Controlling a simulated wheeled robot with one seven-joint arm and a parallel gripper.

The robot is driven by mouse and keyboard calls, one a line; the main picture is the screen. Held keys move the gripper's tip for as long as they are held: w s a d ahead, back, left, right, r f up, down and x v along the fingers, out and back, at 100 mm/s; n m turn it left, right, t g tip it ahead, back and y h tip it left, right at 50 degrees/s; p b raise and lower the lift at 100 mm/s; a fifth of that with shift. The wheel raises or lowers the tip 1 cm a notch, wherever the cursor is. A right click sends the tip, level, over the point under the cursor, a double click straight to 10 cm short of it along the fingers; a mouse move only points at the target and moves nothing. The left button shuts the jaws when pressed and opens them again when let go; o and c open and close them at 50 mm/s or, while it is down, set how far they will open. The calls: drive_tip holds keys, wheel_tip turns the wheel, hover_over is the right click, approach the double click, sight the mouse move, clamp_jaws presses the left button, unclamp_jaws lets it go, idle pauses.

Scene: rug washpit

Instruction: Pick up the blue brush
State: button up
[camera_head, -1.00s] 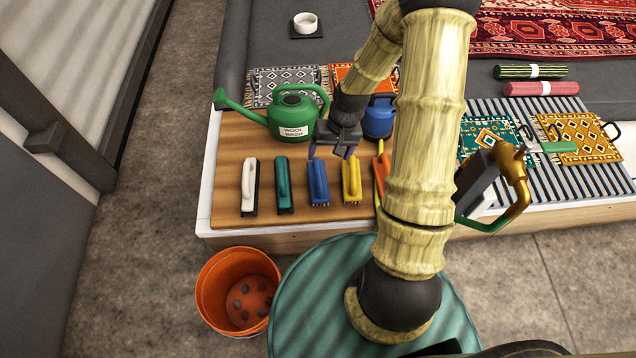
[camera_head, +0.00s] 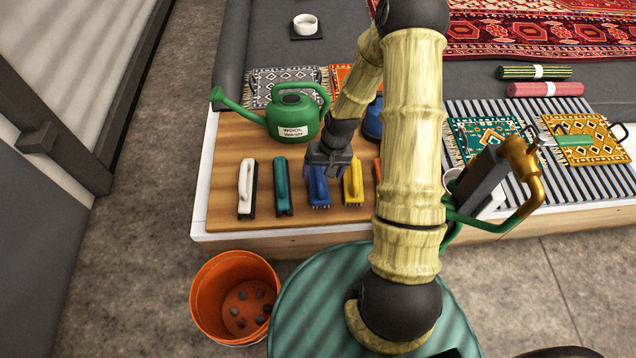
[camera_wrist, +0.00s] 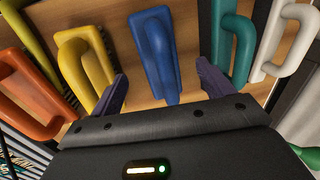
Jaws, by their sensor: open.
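The blue brush (camera_head: 317,188) stands bristles down on the wooden board (camera_head: 226,210), between a teal brush and a yellow brush. My gripper (camera_head: 326,172) is over its far end and hides part of its handle. In the wrist view the blue brush (camera_wrist: 157,52) shows its handle between the two open dark fingers of my gripper (camera_wrist: 160,92). The fingers lie to either side of the handle. I cannot tell how far above the board they are.
The teal brush (camera_head: 283,188) and white brush (camera_head: 247,188) stand to the left, the yellow brush (camera_head: 353,182) close on the right. A green watering can (camera_head: 292,115) stands behind. An orange bucket (camera_head: 215,300) is on the floor in front of the board.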

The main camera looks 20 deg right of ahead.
drive_tip(key=f, duration=0.1)
drive_tip(key=f+b, duration=0.1)
drive_tip(key=f, duration=0.1)
drive_tip(key=f+b, duration=0.1)
drive_tip(key=shift+w+a+f, duration=0.35)
drive_tip(key=shift+w+f, duration=0.05)
drive_tip(key=c, duration=1.2)
drive_tip(key=shift+o, duration=0.2)
drive_tip(key=shift+r, duration=0.1)
wheel_tip(320, 180, up, 10)
drive_tip(key=p, duration=0.4)
